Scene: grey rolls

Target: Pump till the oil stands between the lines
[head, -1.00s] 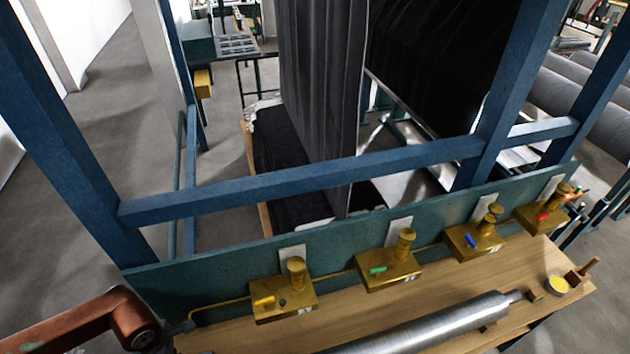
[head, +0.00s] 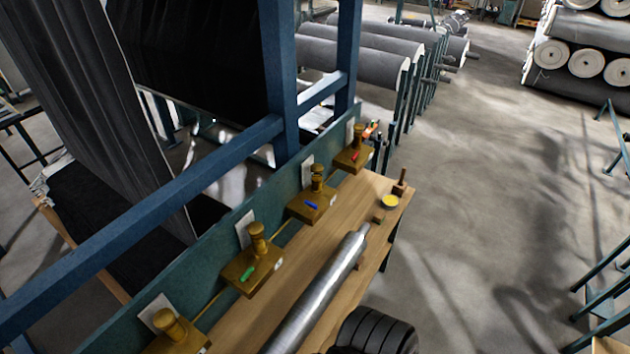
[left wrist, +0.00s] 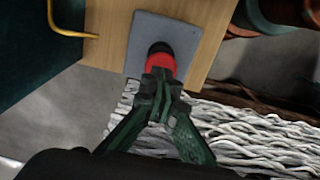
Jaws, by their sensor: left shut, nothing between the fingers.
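Several brass oil pump boxes with domed knobs line the green rail. One has a green tag (head: 252,262), one a blue tag (head: 313,202), one a red tag (head: 354,153). The nearest brass box (head: 172,335) is cut off at the lower left. Oil levels and lines cannot be read. In the left wrist view my left gripper (left wrist: 160,85) is shut and empty. Its tips are at a red item with a black top (left wrist: 160,60), over a grey plate (left wrist: 150,38) on wood; whether they touch cannot be told. My right gripper is not in view.
A metal roller (head: 320,290) lies along the wooden bench (head: 240,320). A yellow tin (head: 390,201) and a wooden-handled tool (head: 400,183) are at its far end. Blue frame posts (head: 280,75) stand behind. Whitish strands (left wrist: 250,135) lie below my left gripper.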

